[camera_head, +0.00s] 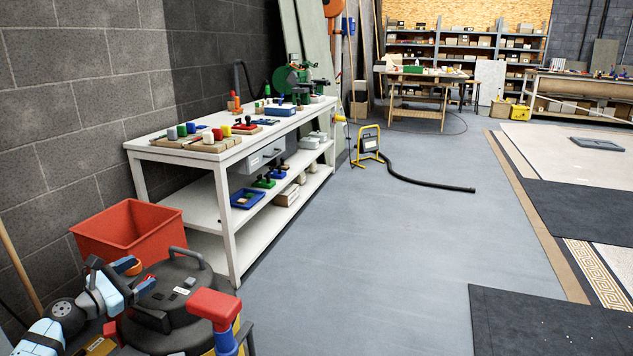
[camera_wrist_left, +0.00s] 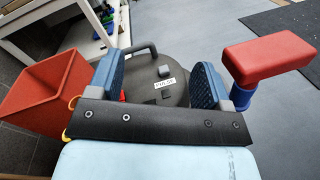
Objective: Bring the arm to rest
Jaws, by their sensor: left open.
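My left arm comes in at the lower left of the head view. Its left gripper (camera_head: 140,276) is open, with blue finger pads, over the near-left side of a black round lid (camera_head: 190,275) of a drum-like machine. In the left wrist view the two blue fingers stand wide apart with nothing held between them, and the lid (camera_wrist_left: 158,72) with its handle and white label shows beyond them. I cannot tell whether the gripper touches the lid. My right gripper is not in view.
A red tub (camera_head: 125,228) stands just beyond the gripper. A red block-shaped part on a blue post (camera_head: 214,305) rises to its right. A white workbench (camera_head: 228,160) with tools runs along the block wall. Grey floor (camera_head: 370,250) is open to the right; a black hose (camera_head: 425,183) lies on it.

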